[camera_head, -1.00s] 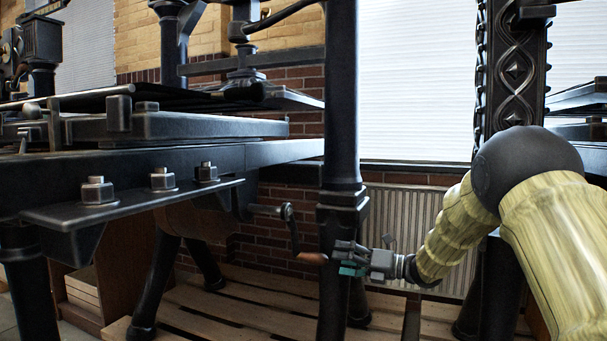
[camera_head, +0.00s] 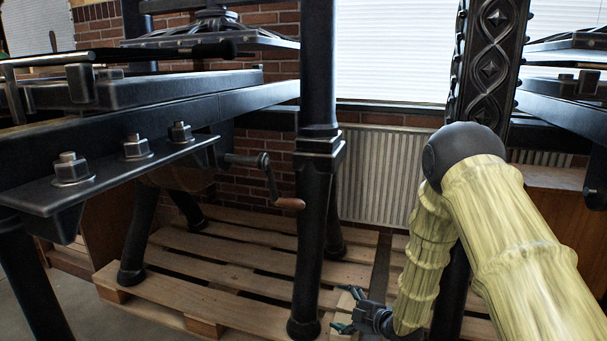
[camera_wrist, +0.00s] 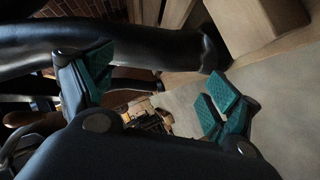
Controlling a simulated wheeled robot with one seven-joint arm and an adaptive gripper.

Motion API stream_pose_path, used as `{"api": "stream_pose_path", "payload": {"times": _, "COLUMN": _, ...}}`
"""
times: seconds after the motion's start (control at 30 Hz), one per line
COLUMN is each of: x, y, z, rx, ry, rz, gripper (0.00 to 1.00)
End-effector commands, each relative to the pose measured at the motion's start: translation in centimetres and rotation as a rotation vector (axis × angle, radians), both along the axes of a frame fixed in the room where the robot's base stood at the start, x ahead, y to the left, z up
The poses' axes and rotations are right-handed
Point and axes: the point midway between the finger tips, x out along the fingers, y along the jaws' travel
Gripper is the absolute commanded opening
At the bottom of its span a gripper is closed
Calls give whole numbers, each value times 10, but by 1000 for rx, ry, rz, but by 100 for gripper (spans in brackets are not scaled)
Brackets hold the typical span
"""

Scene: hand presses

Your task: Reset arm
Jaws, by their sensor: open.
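My gripper (camera_head: 345,308) is low in the head view, just right of the foot of the front black press column (camera_head: 318,190). It is open and holds nothing. In the wrist view its two teal-padded fingers (camera_wrist: 160,92) are spread apart with an empty gap between them. My arm runs down to it from the right edge of the head view. The crank handle (camera_head: 288,204) with its brown wooden grip hangs on the near hand press (camera_head: 165,122), up and left of my gripper and apart from it.
The press stands on a wooden pallet (camera_head: 235,247). A decorated black column (camera_head: 490,75) of another press stands behind my arm. A white radiator (camera_head: 380,180) is on the brick wall below the window. Bolts (camera_head: 137,147) stick up from the near press's side ledge.

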Motion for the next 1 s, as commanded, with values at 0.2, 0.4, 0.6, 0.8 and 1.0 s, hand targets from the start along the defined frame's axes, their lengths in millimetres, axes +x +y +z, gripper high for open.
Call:
{"api": "stream_pose_path", "payload": {"times": 0.2, "x": -97, "y": -31, "z": -75, "rx": 117, "ry": 396, "rz": -292, "gripper": 89}}
{"api": "stream_pose_path", "payload": {"times": 0.4, "x": -199, "y": -56, "z": -123, "rx": 196, "ry": 708, "rz": -577, "gripper": 89}}
{"api": "stream_pose_path", "payload": {"times": 0.6, "x": -310, "y": -78, "z": -148, "rx": 242, "ry": 977, "rz": -877, "gripper": 89}}
{"api": "stream_pose_path", "payload": {"times": 0.8, "x": -417, "y": -96, "z": -149, "rx": 257, "ry": 1183, "rz": -1177, "gripper": 89}}
{"api": "stream_pose_path", "payload": {"times": 1.0, "x": -506, "y": -109, "z": -134, "rx": 246, "ry": 1320, "rz": -1442, "gripper": 89}}
